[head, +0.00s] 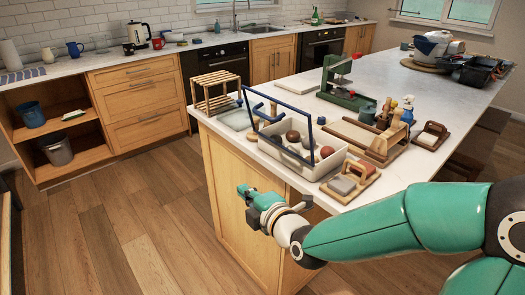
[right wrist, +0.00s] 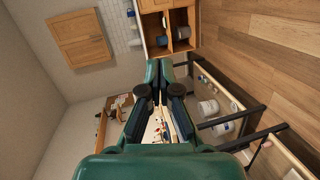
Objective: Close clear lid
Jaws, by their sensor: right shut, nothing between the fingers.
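I cannot make out a clear lid for certain in either view. A pale, see-through-looking shallow tray or box (head: 236,119) sits at the left end of the island counter, beside a wooden rack; whether it has a lid is too small to tell. My right gripper (head: 244,190) is shut and empty, in front of the island's cabinet side and below the countertop, apart from everything on it. The right wrist view also shows its closed fingers (right wrist: 159,74). My left gripper is not in view.
On the island (head: 418,98) stand a white tote (head: 290,155) with a blue handle, a wooden rack (head: 217,90), a green press (head: 340,90), and wooden tool trays (head: 350,183) near the front edge. Bare floor (head: 120,240) lies left of the island.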

